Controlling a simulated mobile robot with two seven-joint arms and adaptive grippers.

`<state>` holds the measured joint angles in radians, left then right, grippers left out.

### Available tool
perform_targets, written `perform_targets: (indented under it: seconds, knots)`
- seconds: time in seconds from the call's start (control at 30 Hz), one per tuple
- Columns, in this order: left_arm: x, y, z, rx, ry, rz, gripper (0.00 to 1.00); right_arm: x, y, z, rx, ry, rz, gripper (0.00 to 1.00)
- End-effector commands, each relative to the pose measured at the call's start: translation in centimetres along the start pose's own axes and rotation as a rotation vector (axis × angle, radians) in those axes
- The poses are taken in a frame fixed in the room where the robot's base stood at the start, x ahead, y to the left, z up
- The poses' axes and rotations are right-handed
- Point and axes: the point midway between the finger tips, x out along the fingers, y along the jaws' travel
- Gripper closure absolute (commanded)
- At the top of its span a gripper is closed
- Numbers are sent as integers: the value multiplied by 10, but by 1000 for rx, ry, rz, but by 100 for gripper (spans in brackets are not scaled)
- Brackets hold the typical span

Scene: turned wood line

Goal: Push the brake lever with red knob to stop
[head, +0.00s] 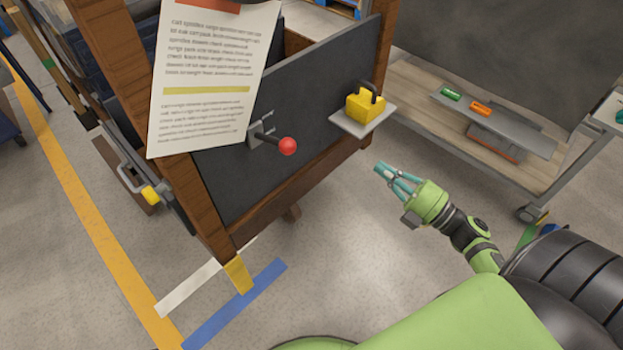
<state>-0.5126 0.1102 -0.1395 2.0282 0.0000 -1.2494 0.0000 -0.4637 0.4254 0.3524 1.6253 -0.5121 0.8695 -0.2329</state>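The brake lever is a short dark rod ending in a round red knob (288,146). It comes out of a grey bracket (256,133) on the dark panel (300,108) of a wood-framed machine and points right and slightly down. My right gripper (381,168) has teal fingers close together at their tips, with nothing seen between them. It appears to the right of the knob and slightly lower in the picture, apart from it. My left gripper is not in view.
A yellow padlock (366,104) rests on a small light shelf (345,124) right of the lever. A printed sheet (205,100) hangs at the panel's left. A cart (420,92) with green and orange items stands at right. Open floor lies below the lever.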

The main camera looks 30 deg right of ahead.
Motion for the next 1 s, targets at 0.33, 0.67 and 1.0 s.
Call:
perform_targets:
  seconds: [0.33, 0.67, 1.0]
  knots:
    - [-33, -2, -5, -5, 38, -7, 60, -4, 26, -72, -343, 402, 30, 100]
    - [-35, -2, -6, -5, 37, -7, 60, 40, 28, -94, -347, 409, 35, 100]
    - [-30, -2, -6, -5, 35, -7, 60, 103, 25, -120, -344, 407, 36, 100]
